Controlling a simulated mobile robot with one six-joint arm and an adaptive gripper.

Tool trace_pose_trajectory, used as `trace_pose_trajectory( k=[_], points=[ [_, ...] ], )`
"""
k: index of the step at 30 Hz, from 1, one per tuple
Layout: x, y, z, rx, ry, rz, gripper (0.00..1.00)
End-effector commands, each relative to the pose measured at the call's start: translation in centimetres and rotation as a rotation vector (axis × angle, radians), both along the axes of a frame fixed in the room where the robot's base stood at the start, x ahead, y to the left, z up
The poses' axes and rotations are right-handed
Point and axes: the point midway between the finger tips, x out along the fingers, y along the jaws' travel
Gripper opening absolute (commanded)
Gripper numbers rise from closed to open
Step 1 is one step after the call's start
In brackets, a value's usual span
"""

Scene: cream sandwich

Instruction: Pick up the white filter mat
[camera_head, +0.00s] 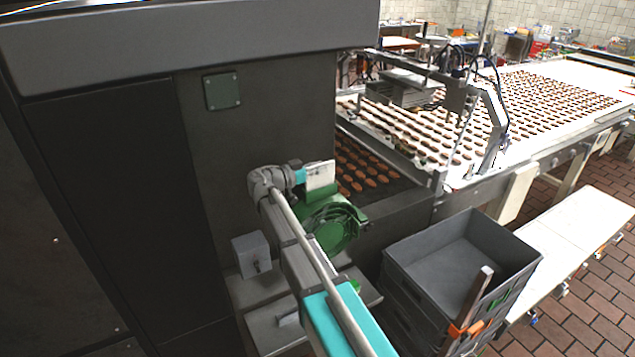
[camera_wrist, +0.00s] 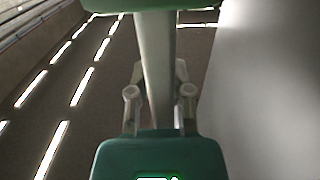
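I cannot make out a white filter mat for certain in either view. A small off-white block (camera_head: 320,174) shows at the upper end of my arm in the head view; I cannot tell whether it is part of the arm. Below it is a green round part (camera_head: 334,228) with a dark cable, in front of the machine. In the wrist view my gripper (camera_wrist: 158,98) shows a green body at the bottom and two grey linkages. A pale upright bar stands between the linkages and reaches a green edge at the top. Whether the fingers hold anything is not clear.
A large dark machine housing (camera_head: 120,190) fills the left. A conveyor (camera_head: 545,80) with rows of brown pieces runs behind. Stacked grey crates (camera_head: 400,268) stand at the right of my arm, beside a long white bench (camera_head: 575,225). Brown tiled floor (camera_head: 590,305) lies at lower right.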

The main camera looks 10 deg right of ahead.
Motion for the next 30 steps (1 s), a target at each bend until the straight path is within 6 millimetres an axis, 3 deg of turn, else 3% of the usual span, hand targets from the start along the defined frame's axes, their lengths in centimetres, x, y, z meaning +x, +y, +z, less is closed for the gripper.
trace_pose_trajectory(
  k=[3, 20, 30],
  points=[
    [0.0, 0.0, 0.0, 0.0, 0.0, 0.0, 0.0],
    [0.0, -0.1, 0.3, 0.0, 0.0, -0.001, 0.0],
    [0.0, -0.1, 2.5, 0.0, 0.0, -0.002, 0.0]
  ],
)
